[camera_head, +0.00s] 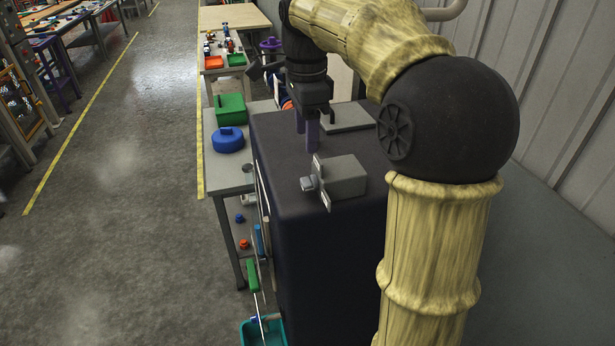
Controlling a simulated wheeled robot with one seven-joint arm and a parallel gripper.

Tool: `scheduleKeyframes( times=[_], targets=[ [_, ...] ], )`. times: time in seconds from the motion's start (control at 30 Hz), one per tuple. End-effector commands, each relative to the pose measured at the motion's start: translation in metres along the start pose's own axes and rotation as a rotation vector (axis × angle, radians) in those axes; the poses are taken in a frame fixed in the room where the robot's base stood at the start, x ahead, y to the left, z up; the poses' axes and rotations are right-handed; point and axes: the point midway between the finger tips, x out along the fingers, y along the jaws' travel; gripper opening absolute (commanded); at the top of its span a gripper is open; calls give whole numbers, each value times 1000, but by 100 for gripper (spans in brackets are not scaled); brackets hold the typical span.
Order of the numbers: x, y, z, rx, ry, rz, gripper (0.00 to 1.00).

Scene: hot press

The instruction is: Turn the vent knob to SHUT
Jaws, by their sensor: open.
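The dark press body (330,235) stands in the middle of the view. A grey box (346,177) sits on its top, with a thin pale plate on its left face and a small grey knob (307,184) in front of that plate. This looks like the vent knob, but its markings and setting are too small to read. My gripper (306,141) points down over the press top, behind the knob in the picture and apart from it. Its two purple fingers are open, with nothing seen between them.
A grey bench (224,177) behind and left holds a green box (230,109) and a round blue thing (228,139). A green handle (252,275) and a teal bin (248,332) are low at the press's left side. The left floor is clear; a wall closes the right.

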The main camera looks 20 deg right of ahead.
Motion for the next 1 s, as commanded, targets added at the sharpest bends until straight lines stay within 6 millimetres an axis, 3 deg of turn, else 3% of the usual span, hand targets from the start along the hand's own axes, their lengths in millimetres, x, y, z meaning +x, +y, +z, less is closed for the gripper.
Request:
scheduleKeyframes(
  times=[0.6,1.0],
  targets=[
    [104,0,0,-2,1,2,53],
    [114,0,4,-7,0,-1,53]
  ],
)
